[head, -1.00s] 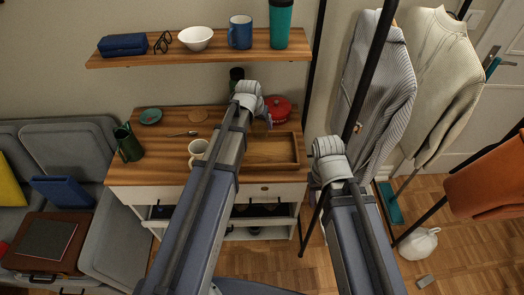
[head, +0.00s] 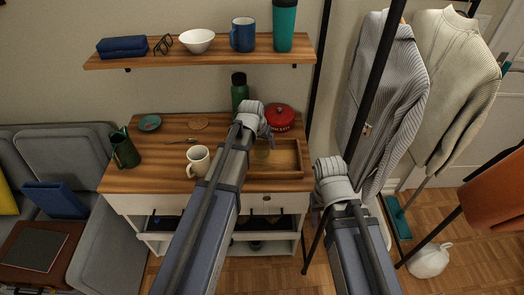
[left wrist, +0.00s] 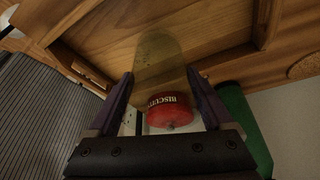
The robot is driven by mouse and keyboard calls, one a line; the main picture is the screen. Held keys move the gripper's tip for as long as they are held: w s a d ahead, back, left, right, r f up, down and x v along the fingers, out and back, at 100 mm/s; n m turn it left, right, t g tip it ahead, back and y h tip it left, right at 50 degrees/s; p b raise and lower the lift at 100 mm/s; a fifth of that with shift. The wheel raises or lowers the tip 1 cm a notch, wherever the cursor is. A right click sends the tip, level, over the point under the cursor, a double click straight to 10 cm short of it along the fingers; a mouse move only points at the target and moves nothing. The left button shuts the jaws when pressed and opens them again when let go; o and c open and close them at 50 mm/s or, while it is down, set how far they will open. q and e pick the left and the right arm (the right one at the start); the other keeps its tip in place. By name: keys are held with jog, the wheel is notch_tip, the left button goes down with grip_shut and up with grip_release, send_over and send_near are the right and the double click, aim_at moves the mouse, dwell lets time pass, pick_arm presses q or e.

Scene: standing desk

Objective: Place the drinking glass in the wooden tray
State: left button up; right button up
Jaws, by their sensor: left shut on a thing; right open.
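The drinking glass (left wrist: 158,55) is clear and faintly tinted. It is between the fingers of my left gripper (left wrist: 160,88), which is shut on it. In the head view the glass (head: 262,150) shows faintly below my left gripper (head: 266,137), over the left part of the wooden tray (head: 288,172). I cannot tell whether it touches the tray floor. The tray lies on the desk top, and its inside also shows in the left wrist view (left wrist: 215,35). My right gripper (head: 317,212) is open, low and right of the desk, mostly hidden by its wrist.
A red biscuit tin (head: 280,117) stands behind the tray and a green bottle (head: 239,92) behind my left wrist. A white mug (head: 198,160) is left of my left arm. A shelf (head: 205,60) hangs above. A dark rack post (head: 375,90) rises at the right.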

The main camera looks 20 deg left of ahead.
aim_at(262, 149)
pick_arm(q)
jog(key=shift+f+b, duration=1.2)
jog(key=shift+f, duration=0.35)
jog(key=shift+f, duration=0.1)
jog(key=shift+f, duration=0.15)
jog(key=o, duration=1.5)
jog(key=shift+o, duration=0.2)
jog(key=shift+r, duration=0.25)
jog(key=d+p+v, duration=0.1)
jog(key=p+v, duration=1)
jog(key=v, duration=0.1)
jog(key=s+d+m+g+y, duration=0.1)
jog(key=s+d+g, duration=0.1)
jog(key=s+d, duration=0.4)
jog(key=s+d+f+m+g+y, duration=0.1)
jog(key=s+d+g, duration=0.2)
jog(key=s, duration=1.1)
jog(key=d, duration=0.3)
jog(key=shift+d+f+m, duration=0.25)
jog(key=shift+d+m, duration=0.05)
